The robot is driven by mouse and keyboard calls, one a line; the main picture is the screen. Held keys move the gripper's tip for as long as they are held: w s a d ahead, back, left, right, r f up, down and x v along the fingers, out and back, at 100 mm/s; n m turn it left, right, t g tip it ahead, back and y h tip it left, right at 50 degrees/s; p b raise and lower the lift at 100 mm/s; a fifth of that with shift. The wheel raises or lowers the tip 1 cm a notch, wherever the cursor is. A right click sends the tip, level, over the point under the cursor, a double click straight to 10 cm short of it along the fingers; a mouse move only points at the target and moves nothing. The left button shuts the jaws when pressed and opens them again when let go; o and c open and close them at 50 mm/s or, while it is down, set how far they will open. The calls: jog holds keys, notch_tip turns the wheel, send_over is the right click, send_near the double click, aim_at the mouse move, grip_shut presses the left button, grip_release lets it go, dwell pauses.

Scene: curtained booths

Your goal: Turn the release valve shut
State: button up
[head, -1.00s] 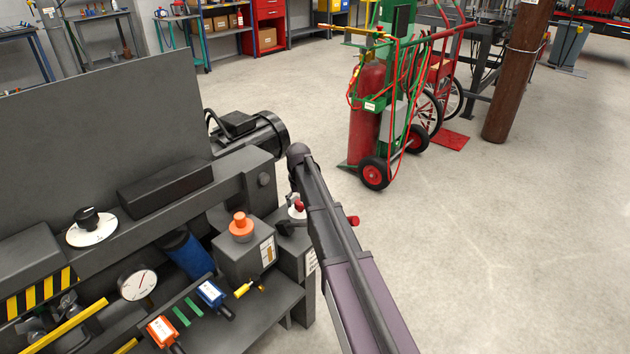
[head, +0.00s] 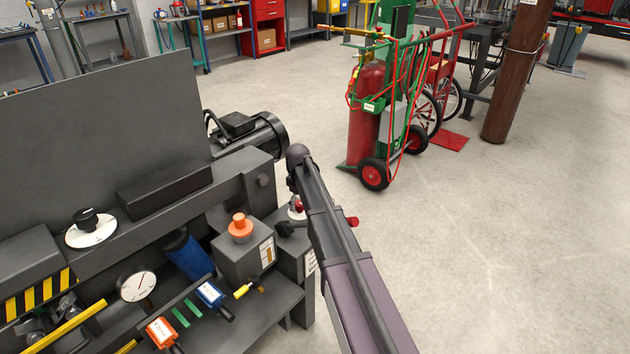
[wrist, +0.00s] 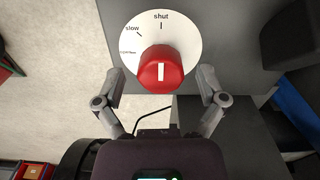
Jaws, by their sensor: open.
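The release valve is a red knob (wrist: 161,68) with a white bar on its face, on a round white dial (wrist: 188,35) in the wrist view. The dial reads "shut" at the top, "slow" at upper left and a third, small label at left. The white bar stands upright, in line with the "shut" mark. My gripper (wrist: 160,75) is open, one finger on each side of the knob, with gaps on both sides. In the head view the valve dial (head: 296,213) shows only partly behind my arm.
The dark machine bench carries an orange button (head: 240,225), a black knob on a white dial (head: 92,233), a pressure gauge (head: 137,286) and a motor (head: 250,133). A gas-cylinder cart (head: 368,110) stands behind on open floor. The floor at right is clear.

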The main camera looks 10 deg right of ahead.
aim_at(300, 203)
jog(key=n, duration=0.5)
jog(key=shift+r+n, duration=0.25)
jog(key=shift+n, duration=0.15)
notch_tip(300, 203, up, 14)
jog(key=p, duration=1.4)
jog(key=s+r+m+p, duration=0.4)
jog(key=s+m+p, duration=0.1)
jog(key=s, duration=0.5)
jog(key=s+r+m+p, duration=0.4)
jog(key=s+r, duration=0.1)
jog(key=s, duration=0.5)
jog(key=shift+s+m+p, duration=0.2)
jog(key=shift+m+p, duration=0.15)
jog(key=shift+m, duration=0.05)
jog(key=shift+r, duration=0.1)
jog(key=s+r+m+p, duration=0.4)
jog(key=s, duration=0.4)
jog(key=shift+s, duration=0.3)
jog(key=shift+d, duration=0.1)
